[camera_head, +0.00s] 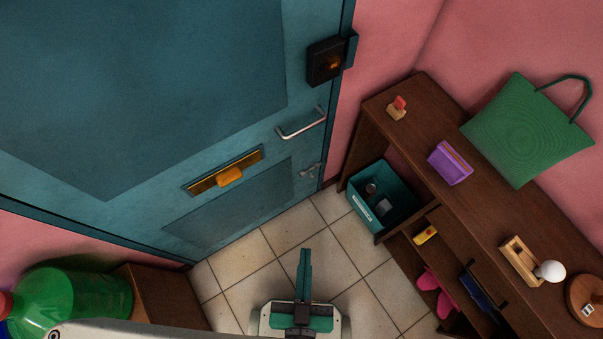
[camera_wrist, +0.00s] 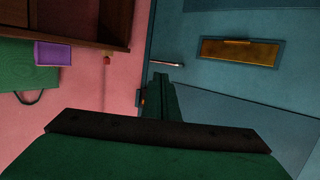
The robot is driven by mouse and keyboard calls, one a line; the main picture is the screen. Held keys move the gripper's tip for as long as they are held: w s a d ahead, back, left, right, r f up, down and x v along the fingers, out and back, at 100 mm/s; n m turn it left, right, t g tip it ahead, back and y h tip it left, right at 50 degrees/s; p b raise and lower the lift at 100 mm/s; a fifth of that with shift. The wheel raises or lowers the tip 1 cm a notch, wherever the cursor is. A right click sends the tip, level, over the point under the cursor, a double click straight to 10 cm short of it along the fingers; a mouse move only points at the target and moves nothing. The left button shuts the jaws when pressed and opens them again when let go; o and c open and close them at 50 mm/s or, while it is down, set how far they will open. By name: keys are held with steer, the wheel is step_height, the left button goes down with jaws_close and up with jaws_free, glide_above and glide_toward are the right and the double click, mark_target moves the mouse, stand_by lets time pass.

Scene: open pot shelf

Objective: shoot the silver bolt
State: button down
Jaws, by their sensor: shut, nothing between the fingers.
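A small silver fitting (camera_head: 312,170), which looks like the bolt, is on the blue door (camera_head: 240,60) near its right edge, below a silver pull handle (camera_head: 302,123). It is too small to tell whether it is shot. My gripper (camera_head: 305,256) is shut and empty, in front of the door and apart from it, lower in the head view than the fitting. In the wrist view my closed fingers (camera_wrist: 162,84) overlap the door's edge, with the handle (camera_wrist: 168,63) just beyond. I cannot make out the small fitting there.
A black lock box (camera_head: 325,62) and a brass plate with an orange flap (camera_head: 222,172) are on the door. A brown shelf unit (camera_head: 405,95) stands at the right, with a teal bin (camera_head: 364,213) beside the door edge. Tiled floor (camera_head: 262,262) is clear before the door.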

steer(key=w+a+f+n+g, duration=0.2)
steer(key=w+f, duration=0.3)
steer(key=f, duration=0.7)
steer(key=w+a+f+n+g, duration=0.1)
steer(key=w+a+f+g, duration=0.15)
steer(key=w+f, duration=0.6)
steer(key=w+a+f+n+g+h, duration=0.1)
steer(key=w+f+n+g+h, duration=0.1)
steer(key=w+f, duration=1.2)
steer(key=shift+w+n+g, duration=0.5)
steer(key=shift+w+g, duration=0.35)
steer(key=shift+w, duration=0.05)
steer(key=shift+a+f, duration=0.1)
steer(key=w+d+f, duration=0.4)
steer(key=w+f, duration=0.4)
steer(key=shift+d, duration=0.35)
